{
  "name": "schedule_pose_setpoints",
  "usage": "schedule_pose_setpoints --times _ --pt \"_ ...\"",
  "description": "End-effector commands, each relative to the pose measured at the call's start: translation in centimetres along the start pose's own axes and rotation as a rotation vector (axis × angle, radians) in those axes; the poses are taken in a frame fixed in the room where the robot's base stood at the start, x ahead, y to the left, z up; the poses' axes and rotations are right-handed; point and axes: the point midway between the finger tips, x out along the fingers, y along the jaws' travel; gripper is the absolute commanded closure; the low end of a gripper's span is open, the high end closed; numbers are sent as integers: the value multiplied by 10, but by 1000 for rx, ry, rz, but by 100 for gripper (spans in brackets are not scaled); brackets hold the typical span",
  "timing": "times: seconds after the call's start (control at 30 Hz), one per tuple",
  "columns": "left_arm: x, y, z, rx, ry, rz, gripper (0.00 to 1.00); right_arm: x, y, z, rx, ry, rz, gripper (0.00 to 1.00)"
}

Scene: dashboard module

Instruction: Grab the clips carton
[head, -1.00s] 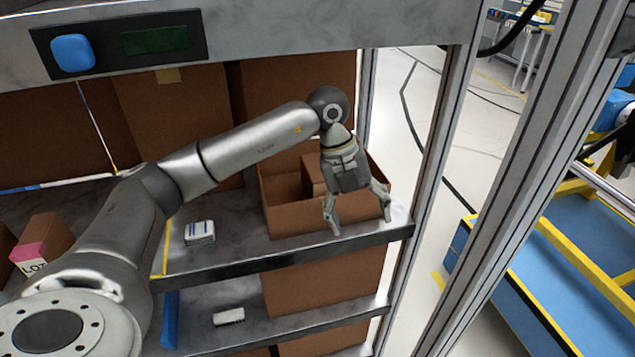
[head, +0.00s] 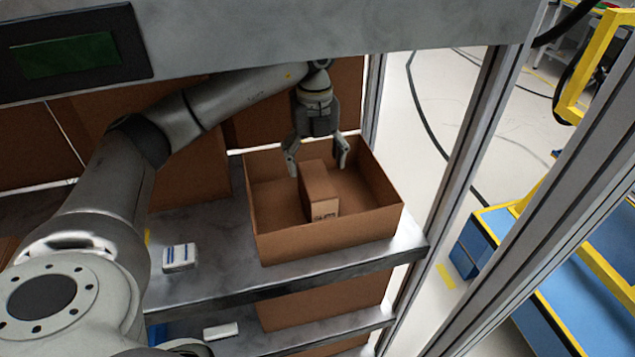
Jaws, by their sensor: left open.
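The clips carton (head: 319,190) is a small brown box with dark lettering on its near end. It stands inside a larger open brown box (head: 325,242) on the upper shelf. My left gripper (head: 316,168) is open above the back part of the open box. Its two fingers point down, one to each side of the carton's far end in the picture. I cannot tell whether they touch the carton. My right gripper is not in view.
A small white and blue pack (head: 179,257) lies on the grey shelf (head: 210,225) left of the open box. A white item (head: 221,331) lies on the shelf below. A metal post (head: 470,150) stands to the right. Large brown boxes stand behind.

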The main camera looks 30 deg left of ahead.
Motion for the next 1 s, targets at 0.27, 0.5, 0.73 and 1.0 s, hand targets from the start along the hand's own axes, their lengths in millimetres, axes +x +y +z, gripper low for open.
schedule_pose_setpoints --times 0.27,0.5,0.73,1.0 --pt "40 1 0 0 2 3 21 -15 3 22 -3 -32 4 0" --pt "57 -1 -1 1 4 5 21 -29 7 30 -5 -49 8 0" --pt "90 -4 0 1 3 3 21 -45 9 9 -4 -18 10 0" --pt "100 -4 0 1 1 1 21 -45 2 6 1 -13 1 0"
